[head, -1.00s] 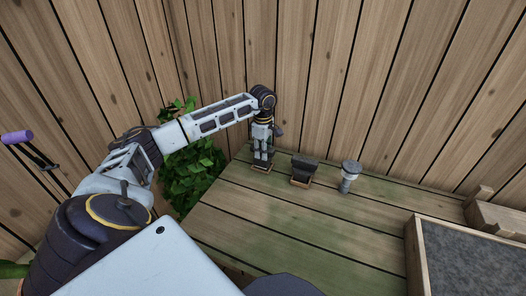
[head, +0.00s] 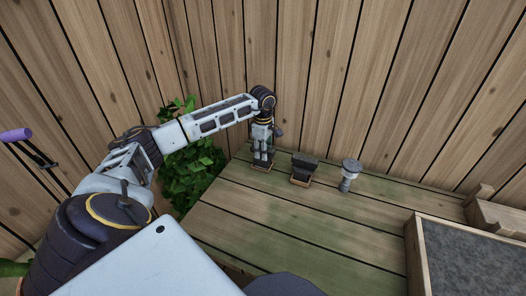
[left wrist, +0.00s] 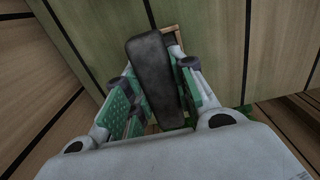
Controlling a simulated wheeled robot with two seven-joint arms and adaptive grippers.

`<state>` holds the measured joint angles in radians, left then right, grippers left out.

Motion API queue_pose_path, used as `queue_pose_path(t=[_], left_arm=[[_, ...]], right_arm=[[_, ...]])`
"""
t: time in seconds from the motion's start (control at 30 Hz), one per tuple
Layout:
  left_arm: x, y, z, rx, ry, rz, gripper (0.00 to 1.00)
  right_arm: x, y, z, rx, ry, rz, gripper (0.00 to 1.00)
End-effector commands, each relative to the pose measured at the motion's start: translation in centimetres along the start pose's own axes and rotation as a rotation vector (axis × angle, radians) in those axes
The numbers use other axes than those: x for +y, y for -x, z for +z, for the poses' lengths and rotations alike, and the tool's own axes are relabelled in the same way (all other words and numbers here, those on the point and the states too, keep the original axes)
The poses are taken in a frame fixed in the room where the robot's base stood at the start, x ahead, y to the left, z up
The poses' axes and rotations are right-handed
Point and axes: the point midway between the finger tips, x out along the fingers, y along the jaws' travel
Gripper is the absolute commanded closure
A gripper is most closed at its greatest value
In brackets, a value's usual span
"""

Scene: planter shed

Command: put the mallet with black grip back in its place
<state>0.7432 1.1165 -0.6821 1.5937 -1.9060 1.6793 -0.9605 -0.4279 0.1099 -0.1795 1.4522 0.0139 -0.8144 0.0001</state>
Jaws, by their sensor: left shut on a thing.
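My left gripper (head: 262,160) points down at the back left of the bench, just above or at a small wooden-rimmed base (head: 260,169). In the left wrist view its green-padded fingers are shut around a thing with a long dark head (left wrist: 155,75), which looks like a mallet. The grip colour and the lower end are hidden by the fingers and head. A wooden rim (left wrist: 172,31) shows just behind the head. To the right stand a dark-headed thing (head: 305,163) in a wooden base and a pale-headed mallet-like thing (head: 350,168). My right gripper is not in view.
The green-stained plank bench (head: 290,225) is clear in front. A wood-framed tray (head: 412,255) with a grey surface stands at the right. The plank wall (head: 340,80) is close behind the gripper. A leafy plant (head: 192,175) is left of the bench.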

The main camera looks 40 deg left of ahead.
Motion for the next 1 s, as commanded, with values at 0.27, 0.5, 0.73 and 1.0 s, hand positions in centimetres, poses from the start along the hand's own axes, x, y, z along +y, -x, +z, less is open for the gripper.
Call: queue_pose_path(t=[0.27, 0.5, 0.73, 1.0], left_arm=[[0.02, -0.24, -0.02, 0.0, 0.0, 0.001, 1.0], [0.01, -0.23, -0.01, 0.0, 0.0, 0.001, 0.49], [-0.02, -0.3, -0.01, 0.0, 0.0, -0.001, 0.49], [0.04, 0.51, 0.02, -0.001, 0.0, 0.001, 0.49]], right_arm=[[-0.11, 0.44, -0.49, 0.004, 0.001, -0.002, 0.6], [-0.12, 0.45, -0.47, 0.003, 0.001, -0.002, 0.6], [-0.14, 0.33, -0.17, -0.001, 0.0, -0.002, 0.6], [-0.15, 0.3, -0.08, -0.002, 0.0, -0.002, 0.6]])
